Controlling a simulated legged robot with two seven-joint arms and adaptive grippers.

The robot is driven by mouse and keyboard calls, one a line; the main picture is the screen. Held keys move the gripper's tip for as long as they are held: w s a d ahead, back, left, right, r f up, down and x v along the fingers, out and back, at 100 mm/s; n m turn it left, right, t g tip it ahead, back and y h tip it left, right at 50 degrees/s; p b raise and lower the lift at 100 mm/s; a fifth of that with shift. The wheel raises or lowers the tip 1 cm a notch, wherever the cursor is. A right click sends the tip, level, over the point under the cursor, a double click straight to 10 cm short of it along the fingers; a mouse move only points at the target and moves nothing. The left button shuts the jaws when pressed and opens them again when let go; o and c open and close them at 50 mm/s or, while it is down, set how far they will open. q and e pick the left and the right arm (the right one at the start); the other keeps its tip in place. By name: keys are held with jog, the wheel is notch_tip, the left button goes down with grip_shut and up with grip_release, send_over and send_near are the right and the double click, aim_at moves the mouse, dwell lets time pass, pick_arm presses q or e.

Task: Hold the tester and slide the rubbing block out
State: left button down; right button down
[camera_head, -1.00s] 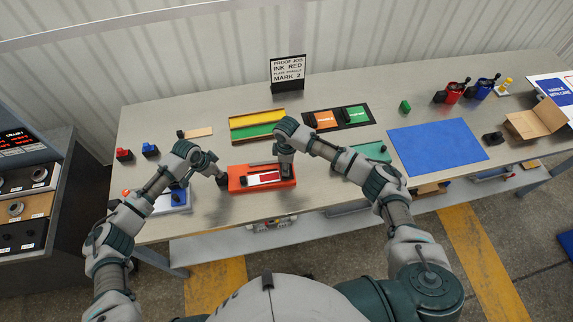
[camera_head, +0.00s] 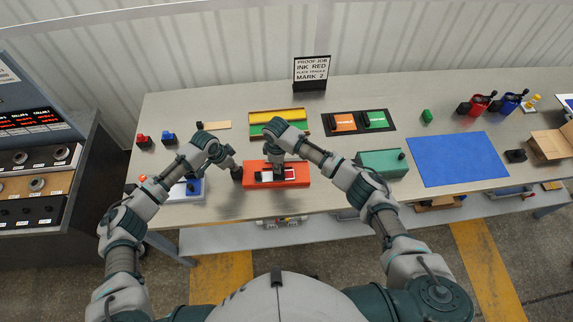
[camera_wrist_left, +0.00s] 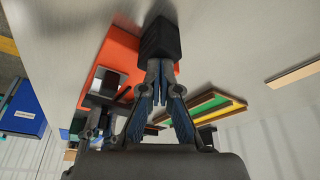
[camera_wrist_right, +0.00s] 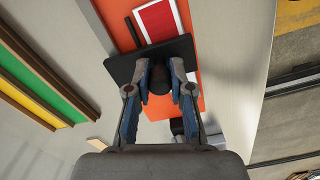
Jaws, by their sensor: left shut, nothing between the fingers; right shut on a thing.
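The tester is an orange-red box (camera_head: 300,181) near the table's front edge, with a white strip and red patch (camera_wrist_right: 158,20) on top. My right gripper (camera_wrist_right: 160,80) is shut on the dark knob of the rubbing block, a flat black plate (camera_wrist_right: 122,68). The block sits over the strip about mid-tester; the red patch shows to its right in the head view. My left gripper (camera_wrist_left: 158,68) is shut and empty at the tester's left end. Its fingertips are at a black block (camera_wrist_left: 160,40) there; I cannot tell whether they touch it.
Yellow and green trays (camera_head: 277,116) lie behind the tester. A green box (camera_head: 382,163) stands to its right, with a blue mat (camera_head: 456,158) beyond. A blue-and-white item (camera_head: 187,191) lies left of my left gripper. A sign (camera_head: 311,70) stands at the back.

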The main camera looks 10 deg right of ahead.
pick_arm(q)
jog(key=shift+s+d+f, duration=0.1)
jog(key=shift+s+f, duration=0.15)
jog(key=shift+f, duration=0.05)
pick_arm(e)
jog(key=shift+a, duration=0.2)
jog(key=c, duration=1.3)
grip_release()
jog(key=shift+o, duration=1.4)
pick_arm(q)
jog(key=shift+a, duration=0.2)
pick_arm(e)
jog(key=shift+a, duration=0.15)
pick_arm(q)
jog(key=shift+d, duration=0.1)
pick_arm(e)
notch_tip(320, 180, up, 12)
